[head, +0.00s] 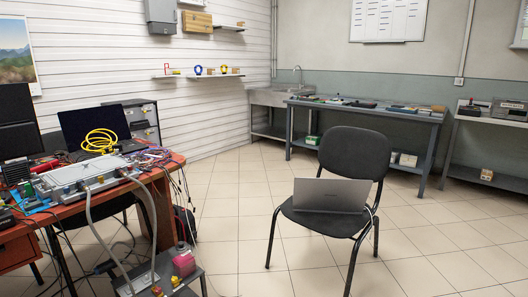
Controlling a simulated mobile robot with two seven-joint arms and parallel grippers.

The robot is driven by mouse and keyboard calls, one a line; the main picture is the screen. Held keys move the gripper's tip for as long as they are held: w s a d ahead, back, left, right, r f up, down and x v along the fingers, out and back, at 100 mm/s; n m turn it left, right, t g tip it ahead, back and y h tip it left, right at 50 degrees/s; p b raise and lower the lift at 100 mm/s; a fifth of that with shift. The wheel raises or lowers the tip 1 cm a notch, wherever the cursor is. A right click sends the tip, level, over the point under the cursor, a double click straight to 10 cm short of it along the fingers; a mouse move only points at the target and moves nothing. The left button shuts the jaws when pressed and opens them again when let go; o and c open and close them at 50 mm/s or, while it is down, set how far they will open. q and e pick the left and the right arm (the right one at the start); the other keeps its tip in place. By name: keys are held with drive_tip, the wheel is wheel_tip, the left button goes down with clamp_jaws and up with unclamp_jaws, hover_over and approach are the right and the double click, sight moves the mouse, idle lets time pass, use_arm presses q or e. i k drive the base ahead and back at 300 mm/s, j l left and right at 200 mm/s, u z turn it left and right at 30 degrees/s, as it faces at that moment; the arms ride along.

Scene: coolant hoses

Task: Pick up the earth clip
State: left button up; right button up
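I cannot make out an earth clip for certain at this size. The cluttered red-brown desk (172,163) at the left holds a flat grey metal unit (85,174) with fittings, and a tangle of thin coloured wires (152,155) behind it. Grey hoses (97,232) run from the unit down to a low grey stand (190,280) in front. On or beside that stand are a pink container (184,262) and small yellow-and-red parts (157,291). Neither of my grippers is in view.
A black chair (352,153) with a laptop (331,195) on its seat stands mid-floor. A yellow coil (99,140) lies by the desk's open laptop. Workbenches (432,118) and a sink (275,97) line the back. Cables hang below the desk. The tiled floor (230,215) between is clear.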

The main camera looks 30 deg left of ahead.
sight(28, 186)
drive_tip(key=j+u, duration=0.25)
drive_tip(key=u, duration=0.2)
drive_tip(key=j+u, duration=0.25)
drive_tip(key=u, duration=0.25)
drive_tip(key=j+u, duration=0.25)
drive_tip(key=u, duration=0.2)
drive_tip(key=i+j+u, duration=0.15)
drive_tip(key=u, duration=0.3)
drive_tip(key=i+j+u, duration=0.15)
drive_tip(key=u, duration=0.3)
drive_tip(key=i+l+u, duration=1.4)
drive_tip(key=l, duration=0.2)
drive_tip(key=i+l+u, duration=0.1)
drive_tip(key=l+u, duration=0.2)
drive_tip(key=l, duration=0.15)
drive_tip(key=i+l+u, duration=0.1)
drive_tip(key=l+u, duration=0.15)
drive_tip(key=l, duration=0.2)
drive_tip(key=l+u, duration=0.3)
drive_tip(key=l, duration=0.25)
drive_tip(key=i, duration=0.05)
